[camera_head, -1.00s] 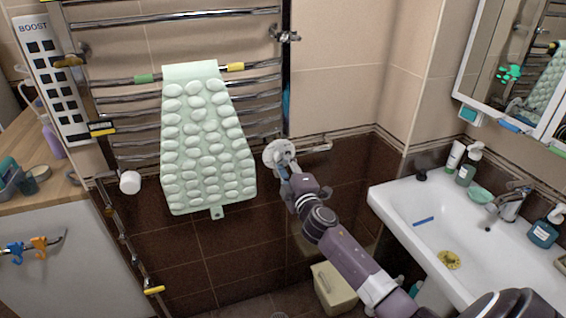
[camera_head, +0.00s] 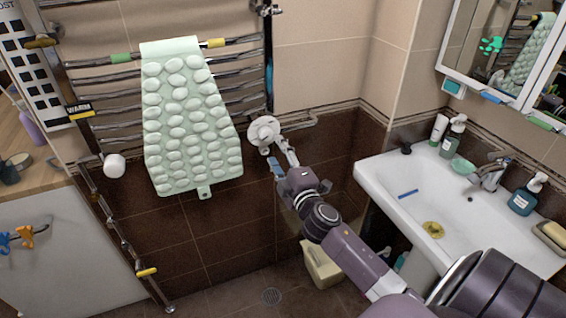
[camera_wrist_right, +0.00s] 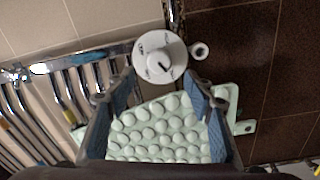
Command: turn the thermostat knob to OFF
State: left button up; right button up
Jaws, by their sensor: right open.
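The thermostat knob (camera_head: 264,130) is a round white dial at the lower right end of the towel ladder (camera_head: 88,63). In the right wrist view the dial (camera_wrist_right: 159,57) faces me with small dark lettering and a dark pointer mark; the lettering is too small to read surely. My right gripper (camera_head: 283,154) is open just below and in front of the knob. In the wrist view its blue-padded fingers (camera_wrist_right: 160,92) are spread wide with no knob between them; the dial shows beyond the tips. My left gripper is out of view.
A pale green bubbled mat (camera_head: 190,125) hangs on the ladder left of the knob. A pipe (camera_head: 300,122) runs right from the knob. The white sink (camera_head: 375,178) stands to the right, and a cream bin (camera_head: 322,268) sits on the floor below my arm.

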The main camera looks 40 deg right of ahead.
jog(key=shift+v, duration=2.4)
jog(key=shift+w, duration=0.1)
jog(key=s+a+f+m+g+y, duration=0.1)
jog(key=s+f+m+g, duration=0.15)
jog(key=f, duration=1.05)
jog(key=s+a+f+m+g, duration=0.1)
jog(key=s+f+g, duration=0.15)
jog(key=f, duration=0.95)
jog(key=s+a+f+m+g+y, duration=0.1)
jog(key=s+a+f+g, duration=0.1)
jog(key=s+f, duration=0.45)
jog(key=s+a+f+m+g, duration=0.1)
jog(key=s+f+g, duration=0.15)
jog(key=f, duration=0.75)
jog(key=s+a+f+m+g, duration=0.1)
jog(key=s+a+f+g, duration=0.1)
jog(key=s+f, duration=0.4)
jog(key=s+a+f+m+g+y, duration=0.1)
jog(key=s+a+f, duration=0.4)
jog(key=s, duration=1.2)
jog(key=s+a+f+m+g+y, duration=0.1)
jog(key=s+a+f+g, duration=0.3)
jog(key=s+f, duration=0.5)
jog(key=s+m, duration=0.1)
jog(key=s, duration=0.2)
jog(key=shift+a+m, duration=0.1)
jog(key=shift+m, duration=0.15)
